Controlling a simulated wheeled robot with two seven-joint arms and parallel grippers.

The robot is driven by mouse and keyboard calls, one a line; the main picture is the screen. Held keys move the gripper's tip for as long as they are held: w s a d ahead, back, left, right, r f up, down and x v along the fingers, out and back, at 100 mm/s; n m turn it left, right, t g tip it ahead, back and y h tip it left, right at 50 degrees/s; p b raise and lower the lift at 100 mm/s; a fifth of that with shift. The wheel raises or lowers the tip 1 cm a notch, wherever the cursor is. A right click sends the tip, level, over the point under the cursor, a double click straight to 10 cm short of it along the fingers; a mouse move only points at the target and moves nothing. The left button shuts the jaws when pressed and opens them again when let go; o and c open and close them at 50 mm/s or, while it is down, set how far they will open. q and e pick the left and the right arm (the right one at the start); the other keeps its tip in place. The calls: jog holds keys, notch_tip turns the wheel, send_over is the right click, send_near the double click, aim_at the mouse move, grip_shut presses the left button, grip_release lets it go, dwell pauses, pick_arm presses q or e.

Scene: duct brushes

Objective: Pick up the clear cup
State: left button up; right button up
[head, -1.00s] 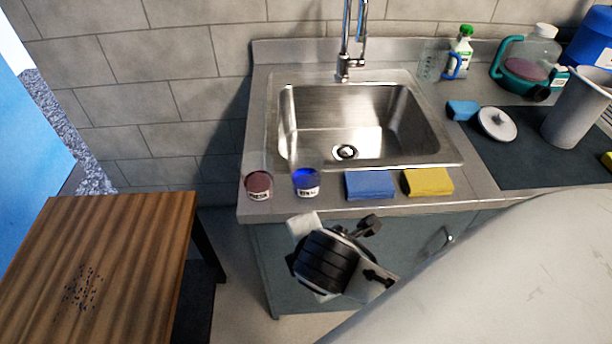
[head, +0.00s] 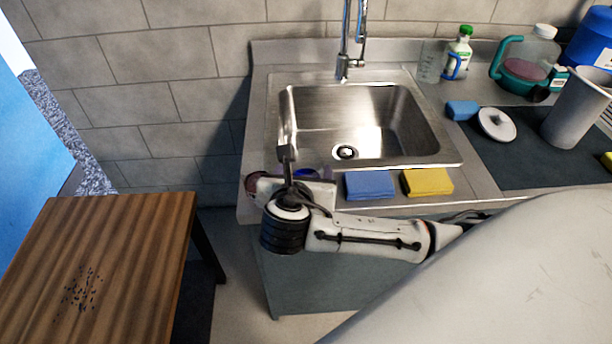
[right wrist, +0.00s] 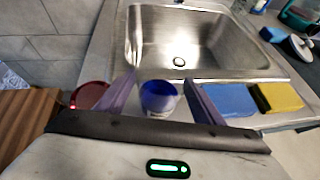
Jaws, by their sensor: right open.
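A clear, see-through cup (head: 430,62) stands at the back of the counter, right of the faucet. My right gripper (head: 286,160) is far from it, over the front-left counter edge. In the right wrist view my right gripper (right wrist: 160,82) is open, its fingers spread either side of a small cup with blue inside (right wrist: 158,97). I cannot tell whether they touch it. A small cup with dark red inside (right wrist: 91,95) is just outside the left finger. In the head view the gripper partly hides the blue cup (head: 306,173) and the red cup (head: 252,187). My left gripper is out of view.
A steel sink (head: 455,160) lies behind the small cups. A blue sponge (head: 369,185) and a yellow sponge (head: 427,182) lie along the front edge. A green-capped bottle (head: 459,52), a teal-handled jug (head: 530,62) and a grey pitcher (head: 575,110) stand right. A wooden table (head: 120,250) is at left.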

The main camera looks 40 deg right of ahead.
aim_at(308, 167)
jog(key=x, duration=0.4)
jog(key=shift+d+f, duration=0.15)
jog(key=shift+f, duration=0.2)
jog(key=shift+c, duration=0.2)
jog(key=c, duration=0.7)
jog(key=shift+c, duration=0.6)
jog(key=shift+r, duration=0.2)
